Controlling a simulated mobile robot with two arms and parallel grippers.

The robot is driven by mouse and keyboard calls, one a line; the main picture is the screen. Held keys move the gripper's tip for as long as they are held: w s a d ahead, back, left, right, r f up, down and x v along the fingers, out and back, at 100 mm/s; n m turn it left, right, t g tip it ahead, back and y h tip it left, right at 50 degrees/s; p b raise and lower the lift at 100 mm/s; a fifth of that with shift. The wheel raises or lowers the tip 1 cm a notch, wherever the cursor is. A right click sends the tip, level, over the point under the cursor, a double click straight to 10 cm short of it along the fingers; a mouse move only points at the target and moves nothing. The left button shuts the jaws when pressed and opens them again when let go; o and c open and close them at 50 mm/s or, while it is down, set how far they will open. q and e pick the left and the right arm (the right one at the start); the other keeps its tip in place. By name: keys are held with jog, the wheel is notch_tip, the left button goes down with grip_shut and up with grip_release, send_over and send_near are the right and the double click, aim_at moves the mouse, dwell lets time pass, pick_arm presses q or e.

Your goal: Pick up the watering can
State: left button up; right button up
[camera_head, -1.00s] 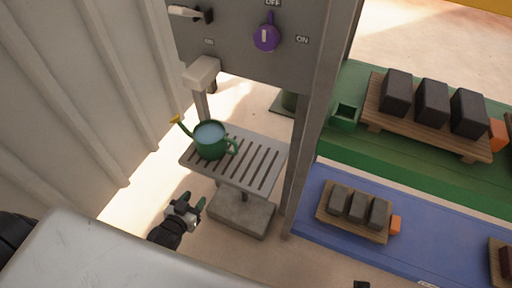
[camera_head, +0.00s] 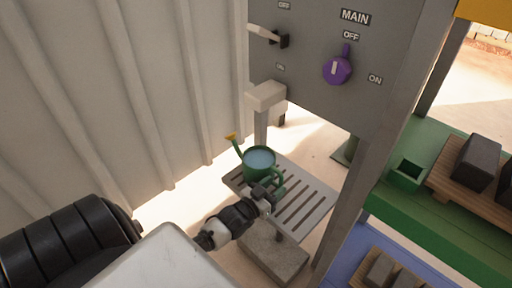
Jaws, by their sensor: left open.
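The green watering can (camera_head: 257,163) stands upright on a grey slatted stand (camera_head: 318,206), with its yellow-tipped spout pointing up and left. Water shows at its open top. Its handle is on the right side, partly hidden by my gripper. My left gripper (camera_head: 266,192) is open at the near right side of the can, close to the handle. I cannot tell whether the fingers are around the handle or touch it. My right gripper is not in view.
A grey panel (camera_head: 310,95) with a purple knob (camera_head: 337,70) and a lever (camera_head: 264,32) rises behind the stand. A beige spout box (camera_head: 266,95) overhangs the can's far side. A grey post (camera_head: 372,165) stands right, before green and blue conveyors with blocks. A corrugated wall (camera_head: 100,90) is left.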

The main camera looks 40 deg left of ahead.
pick_arm(q)
jog(key=shift+w+d+f, duration=0.1)
jog(key=shift+w, duration=1.2)
grip_shut()
dwell(0.5)
